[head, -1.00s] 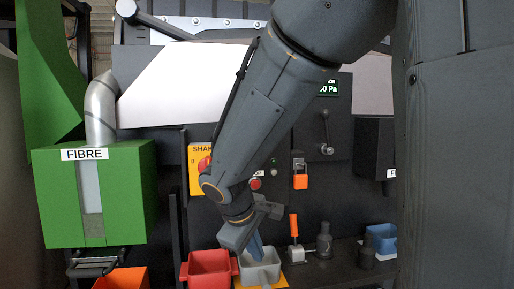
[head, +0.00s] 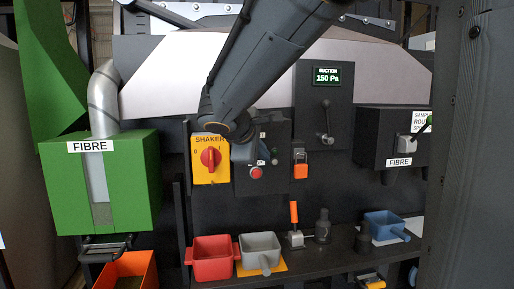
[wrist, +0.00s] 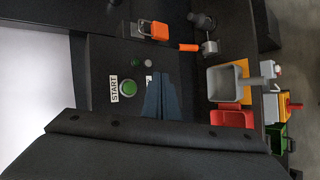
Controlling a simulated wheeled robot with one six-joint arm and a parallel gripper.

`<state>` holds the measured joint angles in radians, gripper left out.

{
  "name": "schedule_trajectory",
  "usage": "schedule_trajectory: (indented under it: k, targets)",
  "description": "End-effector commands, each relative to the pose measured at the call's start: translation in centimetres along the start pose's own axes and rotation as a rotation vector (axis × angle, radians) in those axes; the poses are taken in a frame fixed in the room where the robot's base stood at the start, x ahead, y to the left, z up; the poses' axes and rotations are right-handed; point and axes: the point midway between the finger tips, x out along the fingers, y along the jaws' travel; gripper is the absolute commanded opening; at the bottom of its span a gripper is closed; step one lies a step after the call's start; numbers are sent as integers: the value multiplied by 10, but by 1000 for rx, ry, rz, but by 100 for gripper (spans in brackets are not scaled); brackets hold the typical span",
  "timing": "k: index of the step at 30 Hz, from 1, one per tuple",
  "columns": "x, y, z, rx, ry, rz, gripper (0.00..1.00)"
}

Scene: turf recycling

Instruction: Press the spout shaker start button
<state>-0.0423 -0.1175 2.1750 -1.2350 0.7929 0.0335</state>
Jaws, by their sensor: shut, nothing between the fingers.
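The green start button (wrist: 128,88) beside a START label (wrist: 114,88) shows in the wrist view on a dark control panel. In the head view it is hidden behind my arm and gripper. My gripper (wrist: 161,78) is shut and empty, in front of the panel, with its fingertips to the right of the green button in the wrist view. I cannot tell how far it is from the panel. In the head view my gripper (head: 243,152) is between the yellow SHAKER switch (head: 210,160) and the padlock, above a red button (head: 256,173).
An orange padlock (head: 300,170) hangs right of the panel. On the shelf below stand a red bin (head: 212,262), a grey scoop (head: 261,250), an orange-handled clamp (head: 295,228) and a blue scoop (head: 386,225). A green FIBRE box (head: 130,185) is at the left.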

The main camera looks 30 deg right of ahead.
Motion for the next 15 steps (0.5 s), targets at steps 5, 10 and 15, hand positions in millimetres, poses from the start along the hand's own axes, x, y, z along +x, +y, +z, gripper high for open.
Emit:
schedule_trajectory:
  k: [5, 10, 15]
  targets:
    - [11, 7, -7, 0, -1, -2, 0]
    - [27, 19, -19, -1, -2, -2, 0]
    - [42, 30, -30, -1, -1, -1, 0]
